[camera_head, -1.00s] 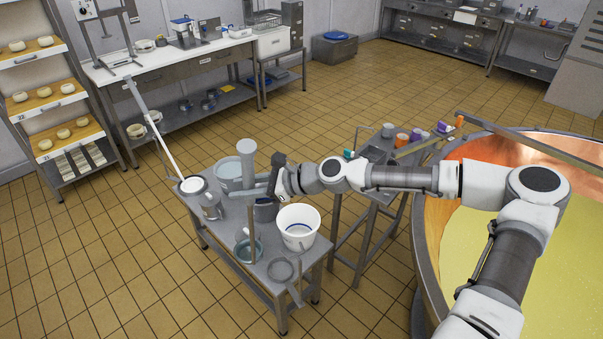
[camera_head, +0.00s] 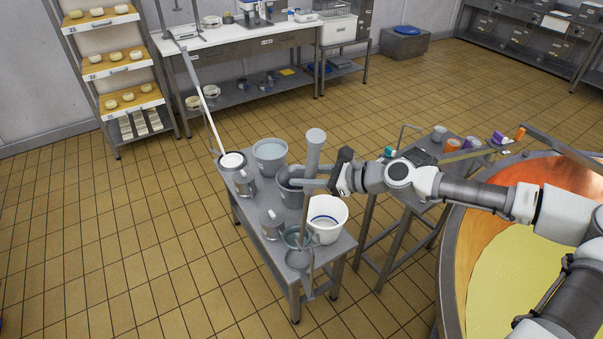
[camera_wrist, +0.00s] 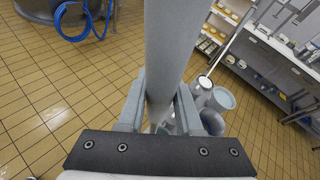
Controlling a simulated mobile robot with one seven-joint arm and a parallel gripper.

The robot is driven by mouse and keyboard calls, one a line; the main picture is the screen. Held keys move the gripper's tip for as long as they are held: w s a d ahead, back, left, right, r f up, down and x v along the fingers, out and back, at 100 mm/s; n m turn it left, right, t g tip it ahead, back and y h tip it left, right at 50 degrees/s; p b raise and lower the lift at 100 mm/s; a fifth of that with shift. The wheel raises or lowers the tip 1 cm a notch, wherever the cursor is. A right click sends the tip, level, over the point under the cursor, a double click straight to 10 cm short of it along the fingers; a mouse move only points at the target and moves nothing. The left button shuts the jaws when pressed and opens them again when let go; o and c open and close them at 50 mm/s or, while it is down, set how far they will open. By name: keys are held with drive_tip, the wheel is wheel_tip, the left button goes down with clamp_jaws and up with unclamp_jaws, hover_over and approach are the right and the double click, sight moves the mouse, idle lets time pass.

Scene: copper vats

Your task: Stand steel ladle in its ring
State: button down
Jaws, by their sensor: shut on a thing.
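My gripper (camera_head: 308,184) is shut on the thick grey upright handle of the steel ladle (camera_head: 315,150). In the wrist view the handle (camera_wrist: 165,50) runs between both fingers. Below the gripper a thin brownish shaft goes down to a greenish round bowl (camera_head: 290,238) by the front right of the small steel table. A round grey piece with a flat arm (camera_head: 297,260), apparently the ring, lies just in front at the table's edge. The bowl overlaps it in the picture; I cannot tell whether they touch.
A white bucket (camera_head: 328,232) stands close right of the shaft on the small table (camera_head: 255,235). A side table (camera_head: 400,205) and the copper vat (camera_head: 452,250) are to the right. Tiled floor is clear at left.

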drive_tip(key=f+b, duration=0.2)
drive_tip(key=s+f+b, duration=0.1)
drive_tip(key=f+b, duration=0.1)
drive_tip(key=s+f+b, duration=0.1)
drive_tip(key=f+b, duration=0.1)
drive_tip(key=shift+d+f, duration=0.35)
drive_tip(key=shift+f, duration=0.05)
drive_tip(key=shift+s+f, duration=0.1)
drive_tip(key=shift+f, duration=0.65)
drive_tip(key=shift+p, duration=0.55)
